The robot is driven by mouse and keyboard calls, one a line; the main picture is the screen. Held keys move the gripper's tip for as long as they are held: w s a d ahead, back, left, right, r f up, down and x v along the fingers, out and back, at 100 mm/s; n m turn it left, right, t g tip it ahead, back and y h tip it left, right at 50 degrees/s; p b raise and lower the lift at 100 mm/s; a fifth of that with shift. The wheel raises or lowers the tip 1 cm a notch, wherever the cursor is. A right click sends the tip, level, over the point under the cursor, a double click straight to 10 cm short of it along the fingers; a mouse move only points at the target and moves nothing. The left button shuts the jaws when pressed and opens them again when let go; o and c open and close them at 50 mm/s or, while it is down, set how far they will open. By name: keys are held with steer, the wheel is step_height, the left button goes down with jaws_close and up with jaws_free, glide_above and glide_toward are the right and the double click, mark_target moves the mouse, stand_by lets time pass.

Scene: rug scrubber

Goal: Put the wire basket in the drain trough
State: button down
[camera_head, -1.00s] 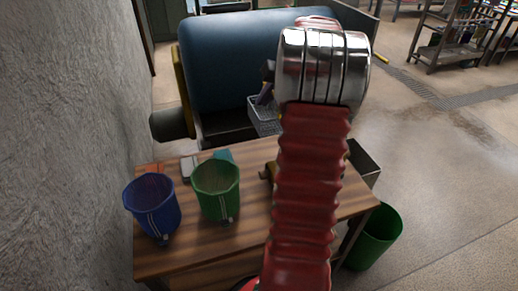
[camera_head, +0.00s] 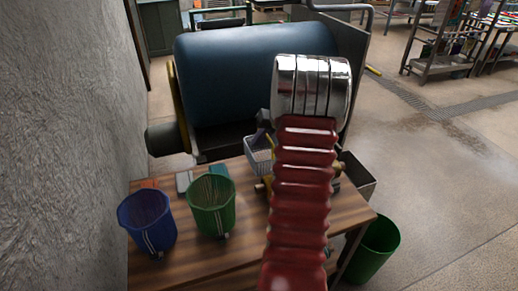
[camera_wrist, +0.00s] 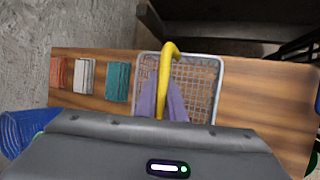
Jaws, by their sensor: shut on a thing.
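The wire basket (camera_head: 257,160) is a pale grey mesh box with a yellow handle, at the table's far edge, left of my arm. In the wrist view the basket (camera_wrist: 205,62) is seen from above, and the wood shows through its mesh. My gripper (camera_wrist: 162,90) has its two purple fingers shut on the yellow handle. In the head view my gripper (camera_head: 263,137) is small and partly behind the arm. I cannot tell whether the basket touches the table. A dark trough-like part (camera_head: 222,144) lies under the blue roller; I cannot tell surely whether it is the drain trough.
The wooden table (camera_head: 245,249) bears a blue bin (camera_head: 146,219) and a green bin (camera_head: 212,206). Orange, white and teal pieces (camera_wrist: 118,82) lie left of the basket. A big blue roller (camera_head: 225,75) stands behind. A green bucket (camera_head: 374,250) and a grey box (camera_head: 359,178) stand right.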

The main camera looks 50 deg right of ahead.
mark_target(260, 157)
steer(key=shift+f, duration=1.9)
steer(key=shift+f, duration=0.1)
steer(key=c, duration=1.8)
jaws_free()
steer(key=shift+c, duration=0.2)
steer(key=v, duration=1.2)
steer(key=shift+s, duration=0.1)
